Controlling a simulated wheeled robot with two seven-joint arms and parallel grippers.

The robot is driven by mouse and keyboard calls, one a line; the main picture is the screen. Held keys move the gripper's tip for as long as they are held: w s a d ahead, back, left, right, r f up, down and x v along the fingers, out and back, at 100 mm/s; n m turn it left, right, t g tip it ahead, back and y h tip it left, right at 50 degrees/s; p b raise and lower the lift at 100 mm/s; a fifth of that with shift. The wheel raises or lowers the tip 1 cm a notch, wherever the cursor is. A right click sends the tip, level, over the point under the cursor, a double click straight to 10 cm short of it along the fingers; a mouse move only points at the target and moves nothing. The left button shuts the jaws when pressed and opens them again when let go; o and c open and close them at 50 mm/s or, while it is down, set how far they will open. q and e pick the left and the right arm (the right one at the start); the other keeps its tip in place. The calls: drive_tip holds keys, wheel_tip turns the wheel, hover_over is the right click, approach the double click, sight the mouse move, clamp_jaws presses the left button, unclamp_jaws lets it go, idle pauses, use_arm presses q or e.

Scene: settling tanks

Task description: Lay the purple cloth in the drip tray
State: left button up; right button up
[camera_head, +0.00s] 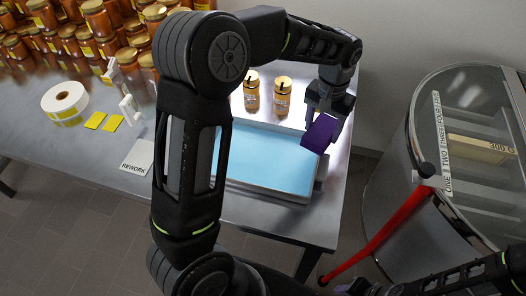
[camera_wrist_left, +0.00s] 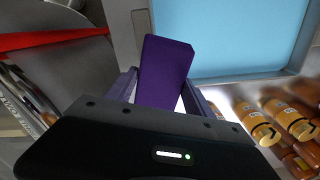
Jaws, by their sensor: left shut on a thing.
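The purple cloth (camera_head: 319,134) looks like a small folded block. My left gripper (camera_head: 327,114) is shut on it and holds it over the right edge of a tray. In the left wrist view the cloth (camera_wrist_left: 164,70) sits between the two fingers (camera_wrist_left: 158,95). The tray, which I take as the drip tray (camera_head: 264,160), has a pale rim and a flat light-blue inside, and lies on the metal table. My left arm hides its left part. The inside that shows is empty. My right arm crosses the lower right corner, but its gripper is out of view.
Two amber jars (camera_head: 282,96) stand behind the tray. Many jars (camera_head: 85,35) are stacked at the back left, near a label roll (camera_head: 65,100) and a REWORK sign (camera_head: 138,157). A glass-topped round cabinet (camera_head: 470,120) and a red bar (camera_head: 390,222) stand right of the table.

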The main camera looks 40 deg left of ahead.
use_arm(q)
drive_tip(key=s+a+r+n+b, duration=0.1)
drive_tip(key=s+a+n+b, duration=0.1)
drive_tip(key=s+a, duration=0.6)
drive_tip(key=r+n, duration=0.1)
drive_tip(key=n, duration=0.1)
hover_over(252, 157)
drive_tip(key=shift+a+r+b, duration=0.1)
drive_tip(key=shift+a+b, duration=0.05)
drive_tip(key=shift+b, duration=0.15)
drive_tip(key=shift+f+p, duration=0.35)
drive_tip(key=shift+f, duration=2.75)
wheel_tip(252, 157, down, 4)
drive_tip(key=shift+r+p, duration=0.25)
drive_tip(key=shift+p, duration=0.05)
drive_tip(key=shift+f, duration=0.15)
